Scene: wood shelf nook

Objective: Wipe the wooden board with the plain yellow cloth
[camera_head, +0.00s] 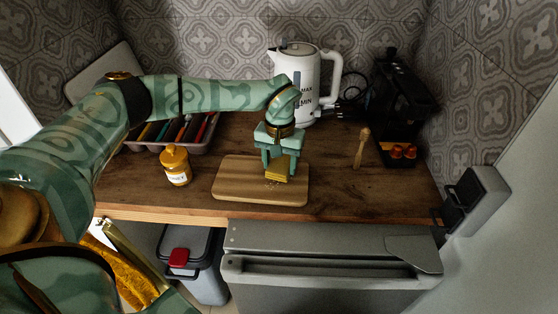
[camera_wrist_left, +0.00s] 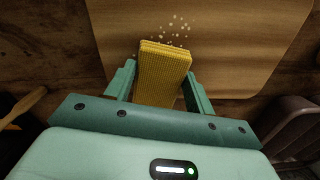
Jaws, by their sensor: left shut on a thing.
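The wooden board (camera_head: 236,181) lies flat on the counter; its bare surface also shows in the left wrist view (camera_wrist_left: 240,45). My left gripper (camera_head: 279,163) is over the board, shut on the plain yellow cloth (camera_head: 278,174). In the left wrist view the folded, ribbed cloth (camera_wrist_left: 163,72) sits between the two green fingers and reaches out past their tips. Pale crumbs (camera_wrist_left: 176,28) lie on the board just beyond the cloth's end. I cannot tell whether the cloth touches the board. My right gripper is not in view.
A honey jar (camera_head: 176,167) stands left of the board, a cutlery tray (camera_head: 150,146) behind it. A white kettle (camera_head: 300,78) is at the back. The counter's front edge is near the board.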

